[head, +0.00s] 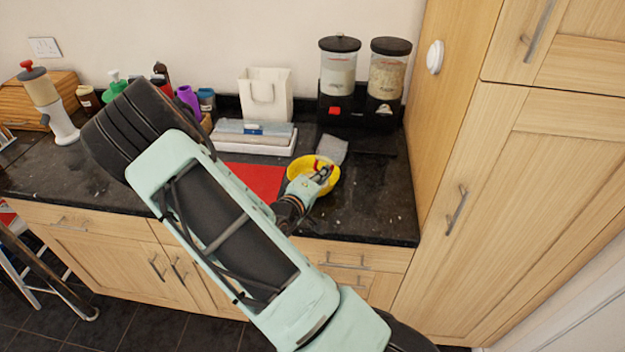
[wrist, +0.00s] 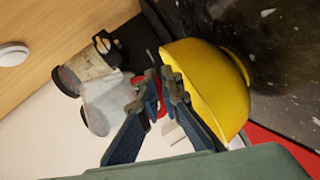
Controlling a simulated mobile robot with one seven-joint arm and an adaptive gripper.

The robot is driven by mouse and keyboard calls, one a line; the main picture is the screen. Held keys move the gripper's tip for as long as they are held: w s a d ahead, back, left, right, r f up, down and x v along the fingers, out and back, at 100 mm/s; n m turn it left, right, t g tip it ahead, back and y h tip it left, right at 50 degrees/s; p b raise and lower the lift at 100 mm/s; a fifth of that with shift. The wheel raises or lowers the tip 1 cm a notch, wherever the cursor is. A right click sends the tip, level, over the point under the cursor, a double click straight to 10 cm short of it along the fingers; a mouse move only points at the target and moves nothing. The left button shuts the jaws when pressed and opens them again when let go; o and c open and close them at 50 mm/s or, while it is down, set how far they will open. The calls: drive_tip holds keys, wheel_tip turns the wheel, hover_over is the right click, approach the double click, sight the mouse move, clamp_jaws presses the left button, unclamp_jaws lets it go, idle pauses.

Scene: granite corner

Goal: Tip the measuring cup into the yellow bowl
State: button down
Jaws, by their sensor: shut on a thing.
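The yellow bowl (head: 331,184) stands on the dark counter near its front edge. In the wrist view the bowl (wrist: 212,85) fills the space right of my fingers, seen tilted. My gripper (head: 323,174) is over the bowl in the head view, and its fingertips (wrist: 164,88) are close together in the wrist view. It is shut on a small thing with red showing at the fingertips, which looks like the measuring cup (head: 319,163). The cup's shape, tilt and contents are not clear, and I cannot tell whether it touches the bowl.
A red mat (head: 257,180) lies left of the bowl. A grey cloth (head: 333,148) lies behind it, with a white tray (head: 270,149) at back left. Two dispensers (head: 338,70) stand at the back right. A tall wooden cupboard (head: 500,170) closes the right side.

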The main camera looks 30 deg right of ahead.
drive_tip(key=shift+w+a+r+m+y, duration=0.1)
drive_tip(key=shift+r+m+y, duration=0.1)
drive_tip(key=shift+m, duration=0.15)
drive_tip(key=shift+w+a+r+m+y, duration=0.1)
drive_tip(key=shift+m+y, duration=0.1)
drive_tip(key=shift+m, duration=0.15)
drive_tip(key=m+y+b, duration=0.1)
drive_tip(key=w+a+r+m+t+y+b, duration=0.1)
drive_tip(key=m, duration=0.1)
drive_tip(key=shift+a+r, duration=0.2)
drive_tip(key=shift+a, duration=0.1)
drive_tip(key=shift+w+a+r+m+t+y+b, duration=0.3)
drive_tip(key=shift+a+r+m+y+b, duration=0.25)
drive_tip(key=shift+m+b, duration=0.45)
drive_tip(key=shift+w+a+r+m+t+y+b, duration=0.35)
drive_tip(key=shift+m+y+b, duration=0.4)
drive_tip(key=shift+b, duration=0.45)
drive_tip(key=m+b, duration=0.1)
drive_tip(key=b, duration=0.2)
drive_tip(key=shift+w+a+r+m+t+y+b, duration=0.2)
drive_tip(key=shift+a+r+m+t+y+b, duration=0.05)
drive_tip(key=shift+a+r+m+y+b, duration=0.15)
